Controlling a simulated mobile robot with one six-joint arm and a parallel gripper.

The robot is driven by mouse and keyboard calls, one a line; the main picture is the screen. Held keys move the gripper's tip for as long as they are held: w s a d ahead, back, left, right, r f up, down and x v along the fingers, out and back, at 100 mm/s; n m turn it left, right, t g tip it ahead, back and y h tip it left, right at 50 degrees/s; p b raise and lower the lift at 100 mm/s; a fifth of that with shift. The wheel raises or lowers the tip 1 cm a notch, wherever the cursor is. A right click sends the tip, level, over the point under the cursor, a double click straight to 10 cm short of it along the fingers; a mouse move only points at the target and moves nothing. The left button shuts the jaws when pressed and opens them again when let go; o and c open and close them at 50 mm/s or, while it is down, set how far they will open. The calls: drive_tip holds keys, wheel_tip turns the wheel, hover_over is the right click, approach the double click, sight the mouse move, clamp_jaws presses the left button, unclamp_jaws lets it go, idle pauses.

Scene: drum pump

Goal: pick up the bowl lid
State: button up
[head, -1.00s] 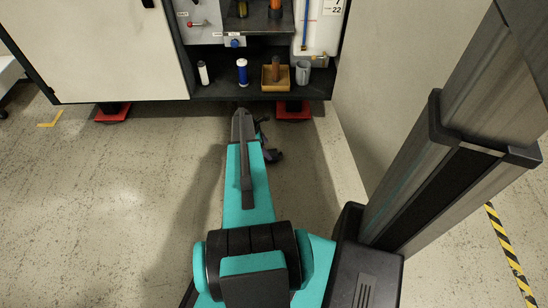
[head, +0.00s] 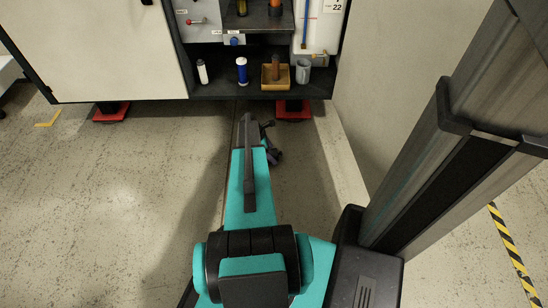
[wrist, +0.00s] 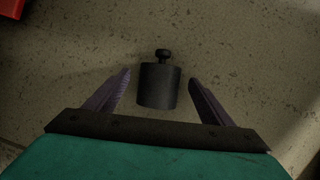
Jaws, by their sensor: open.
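A dark cylinder with a small knob on one end, which looks like the bowl lid (wrist: 158,87), is in the middle of the wrist view. My gripper (wrist: 159,77) is open, with one finger on each side of the cylinder. A gap shows between the cylinder and each finger, so nothing is held. In the head view my gripper (head: 271,142) is low over the floor in front of the cabinet, partly hidden by my arm. I cannot make out the lid in the head view.
Red feet (head: 293,110) support the cabinet. A wall (head: 385,90) stands to the right.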

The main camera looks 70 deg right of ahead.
drive_tip(key=shift+x, duration=0.75)
drive_tip(key=shift+c, duration=0.5)
drive_tip(key=c, duration=1)
